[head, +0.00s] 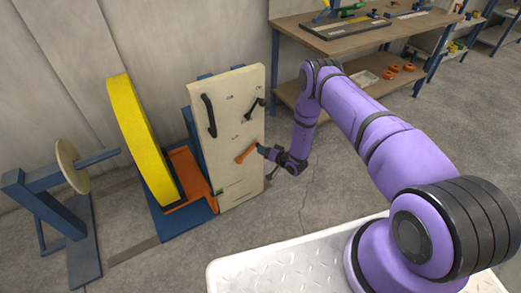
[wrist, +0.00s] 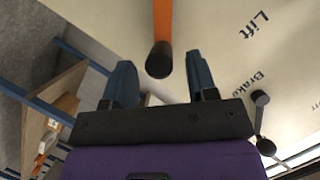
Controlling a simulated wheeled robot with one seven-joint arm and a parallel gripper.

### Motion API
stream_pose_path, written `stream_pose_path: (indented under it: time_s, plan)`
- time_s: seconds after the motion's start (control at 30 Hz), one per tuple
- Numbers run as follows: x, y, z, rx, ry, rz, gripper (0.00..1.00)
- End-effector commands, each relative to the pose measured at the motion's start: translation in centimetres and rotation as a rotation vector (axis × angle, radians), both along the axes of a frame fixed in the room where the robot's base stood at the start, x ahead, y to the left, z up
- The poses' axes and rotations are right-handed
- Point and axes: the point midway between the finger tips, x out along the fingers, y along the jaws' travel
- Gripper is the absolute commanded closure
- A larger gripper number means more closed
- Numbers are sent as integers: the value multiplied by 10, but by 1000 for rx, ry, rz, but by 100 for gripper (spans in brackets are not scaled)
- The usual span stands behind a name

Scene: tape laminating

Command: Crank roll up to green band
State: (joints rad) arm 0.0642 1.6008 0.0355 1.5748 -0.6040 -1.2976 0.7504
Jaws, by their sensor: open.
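The large yellow roll (head: 143,135) stands upright in an orange and blue cradle. Right of it is a cream control panel (head: 240,95). An orange crank (head: 246,153) sits on the panel's lower half. In the wrist view the orange crank arm (wrist: 163,18) ends in a black knob (wrist: 158,60). My gripper (head: 263,151) is at the crank's right end. In the wrist view my gripper (wrist: 161,75) is open, with the knob in front of the gap between its blue fingers. A small green mark (head: 217,192) shows low on the panel's left edge; its detail is too small to tell.
Black levers (head: 208,115) sit higher on the panel; one lever (wrist: 259,112) shows by the "Brake" label at right in the wrist view. A blue stand (head: 60,205) is at left. A workbench (head: 345,40) stands behind. Floor right of the panel is clear.

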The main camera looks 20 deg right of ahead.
Motion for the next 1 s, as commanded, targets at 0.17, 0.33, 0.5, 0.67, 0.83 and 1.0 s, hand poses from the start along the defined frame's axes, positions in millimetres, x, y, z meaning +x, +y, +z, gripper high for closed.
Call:
stream_pose_path:
  time_s: [0.17, 0.33, 0.5, 0.67, 0.83, 1.0]
  plan:
    - [19, 12, -6, 0, -2, 1, 47]
    - [26, 16, -9, 2, 1, -1, 47]
    - [27, 17, -9, 2, 1, -1, 47]
    - [27, 17, -9, 2, 1, -1, 57]
    - [27, 17, -9, 2, 1, -1, 96]
    - [27, 17, -9, 2, 1, -1, 100]
